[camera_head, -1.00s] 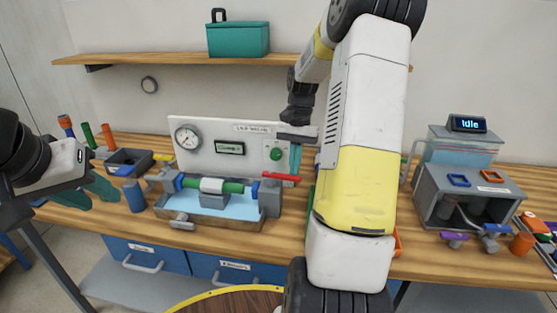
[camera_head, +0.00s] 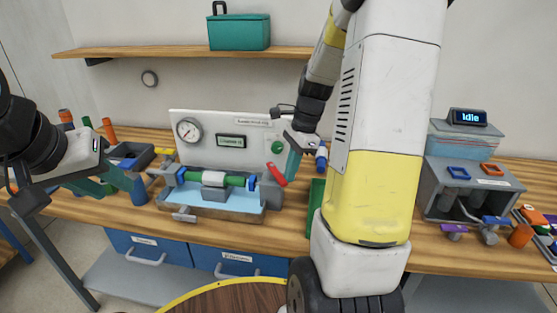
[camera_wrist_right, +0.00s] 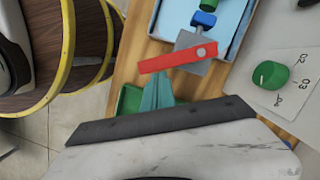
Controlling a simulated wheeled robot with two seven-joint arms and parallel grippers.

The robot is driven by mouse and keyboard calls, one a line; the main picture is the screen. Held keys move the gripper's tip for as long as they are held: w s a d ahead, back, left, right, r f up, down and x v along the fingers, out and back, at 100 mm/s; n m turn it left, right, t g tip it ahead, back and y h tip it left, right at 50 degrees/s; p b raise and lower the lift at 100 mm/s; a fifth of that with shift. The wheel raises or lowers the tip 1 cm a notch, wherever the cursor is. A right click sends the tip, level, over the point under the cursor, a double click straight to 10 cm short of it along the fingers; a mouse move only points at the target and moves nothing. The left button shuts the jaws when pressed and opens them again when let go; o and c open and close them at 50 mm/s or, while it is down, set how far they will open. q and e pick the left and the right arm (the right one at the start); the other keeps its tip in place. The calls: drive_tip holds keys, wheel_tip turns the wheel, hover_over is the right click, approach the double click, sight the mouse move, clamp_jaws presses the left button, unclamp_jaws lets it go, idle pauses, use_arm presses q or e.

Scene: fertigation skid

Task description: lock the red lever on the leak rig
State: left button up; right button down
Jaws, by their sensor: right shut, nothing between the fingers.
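The red lever (camera_head: 277,174) sits at the right end of the leak rig (camera_head: 216,198), slanting down to the right. In the right wrist view the lever (camera_wrist_right: 175,58) runs from its pivot on a grey block toward the lower left. My right gripper (camera_head: 292,166) is shut and empty, its teal fingers right beside the lever. In the wrist view its fingertips (camera_wrist_right: 158,80) meet the lever's edge near the free end; I cannot tell if they touch. My left gripper (camera_head: 106,182) is open and empty, left of the rig near the bench's front edge.
The white panel with a gauge (camera_head: 188,132) and green knob (camera_head: 277,147) stands behind the rig. A green tray (camera_head: 316,208) lies right of the rig, partly hidden by my right arm. A grey box unit (camera_head: 470,190) stands at the right.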

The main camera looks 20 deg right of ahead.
drive_tip(key=a+m, duration=0.1)
drive_tip(key=a+m+t, duration=0.1)
drive_tip(key=m, duration=0.1)
drive_tip(key=shift+s+a+m, duration=0.1)
drive_tip(key=shift+s+m, duration=0.2)
drive_tip(key=shift+s, duration=0.1)
drive_tip(key=shift+a, duration=0.95)
drive_tip(key=shift+r, duration=0.1)
